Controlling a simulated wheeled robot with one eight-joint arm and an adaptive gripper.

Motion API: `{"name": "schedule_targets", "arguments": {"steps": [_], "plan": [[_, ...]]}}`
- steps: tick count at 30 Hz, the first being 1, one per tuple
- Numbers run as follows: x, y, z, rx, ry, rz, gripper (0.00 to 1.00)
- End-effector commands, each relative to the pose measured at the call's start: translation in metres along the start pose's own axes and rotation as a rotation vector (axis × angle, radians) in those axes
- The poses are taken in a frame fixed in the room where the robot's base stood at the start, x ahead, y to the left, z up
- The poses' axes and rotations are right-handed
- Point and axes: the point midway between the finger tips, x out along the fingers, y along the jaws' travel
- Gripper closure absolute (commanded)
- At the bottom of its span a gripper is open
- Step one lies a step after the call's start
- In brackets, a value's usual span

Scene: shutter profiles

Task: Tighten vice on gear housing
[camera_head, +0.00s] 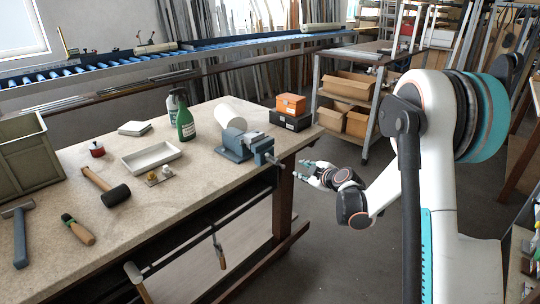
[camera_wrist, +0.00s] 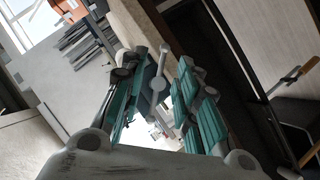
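A blue-grey bench vice (camera_head: 233,147) sits at the right edge of the workbench. Its teal-grey front jaw (camera_head: 262,148) and its screw handle (camera_head: 276,162) face my gripper. A small grey piece (camera_head: 252,137) shows at the jaws; I cannot tell whether it is the gear housing. My gripper (camera_head: 301,171) is just right of the handle, beyond the bench edge, and looks apart from it. In the wrist view, my gripper (camera_wrist: 160,100) is open, its teal-padded fingers spread. The grey handle with its round hub (camera_wrist: 158,84) shows between them, apparently ungripped.
The workbench (camera_head: 140,207) carries a mallet (camera_head: 115,195), a white tray (camera_head: 152,157), a green bottle (camera_head: 185,125), a white cylinder (camera_head: 229,113) and an orange box (camera_head: 291,104). A shelf with cardboard boxes (camera_head: 347,85) stands behind. The floor right of the bench is clear.

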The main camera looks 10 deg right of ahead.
Motion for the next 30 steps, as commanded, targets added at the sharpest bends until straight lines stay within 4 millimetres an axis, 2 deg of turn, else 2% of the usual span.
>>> {"name": "schedule_targets", "arguments": {"steps": [3,6,9,12,17,21,26,30], "plan": [[-0.003,0.014,0.036,-0.239,-0.145,0.079,0.71],[-0.01,0.031,0.058,-0.465,-0.26,0.146,0.71],[-0.019,0.049,0.07,-0.7,-0.359,0.21,0.71],[-0.03,0.066,0.071,-0.942,-0.442,0.271,0.71],[-0.043,0.085,0.054,-1.345,-0.541,0.361,0.71],[-0.05,0.086,0.026,-1.709,-0.586,0.429,0.71],[-0.05,0.066,-0.012,-2.134,-0.581,0.492,0.71],[-0.044,0.03,-0.039,-2.495,-0.518,0.533,0.71]]}}
